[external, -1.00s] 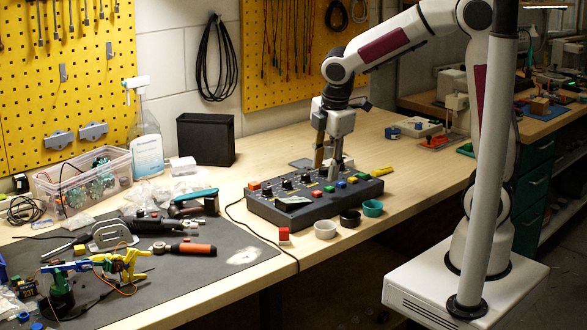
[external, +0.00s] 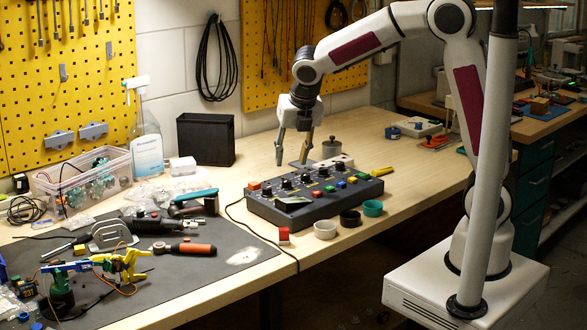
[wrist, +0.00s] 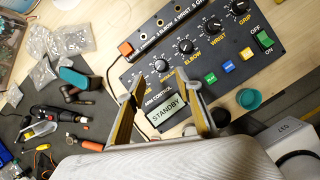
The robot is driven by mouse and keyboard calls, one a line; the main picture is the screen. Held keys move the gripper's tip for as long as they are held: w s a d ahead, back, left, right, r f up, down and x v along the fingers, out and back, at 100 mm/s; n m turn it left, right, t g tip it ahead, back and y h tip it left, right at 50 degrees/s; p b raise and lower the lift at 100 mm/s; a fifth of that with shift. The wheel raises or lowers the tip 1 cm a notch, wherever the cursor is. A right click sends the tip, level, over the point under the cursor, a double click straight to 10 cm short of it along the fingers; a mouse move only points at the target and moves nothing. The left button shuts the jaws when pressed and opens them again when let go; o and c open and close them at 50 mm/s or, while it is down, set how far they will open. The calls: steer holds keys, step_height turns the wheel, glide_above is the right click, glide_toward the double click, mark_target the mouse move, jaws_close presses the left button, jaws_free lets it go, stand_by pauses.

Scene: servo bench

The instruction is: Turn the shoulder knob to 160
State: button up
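The dark control box (external: 312,205) lies on the wooden bench with a row of black knobs along its top. The shoulder knob (wrist: 162,66) shows just beyond my fingertips in the wrist view; its label is partly covered by a finger. I cannot read its pointer setting. The elbow knob (wrist: 186,46), wrist knob (wrist: 213,25) and grip knob (wrist: 240,7) follow to the upper right. The display (wrist: 167,110) reads STANDBY. My gripper (external: 292,160) is open and empty, above the box's back side in the external view. It also shows in the wrist view (wrist: 159,76).
Tools lie on the dark mat (external: 215,275).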

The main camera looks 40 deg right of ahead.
mark_target(287, 181)
steer(key=shift+n, duration=0.7)
steer(key=shift+x, duration=3.95)
jaws_close()
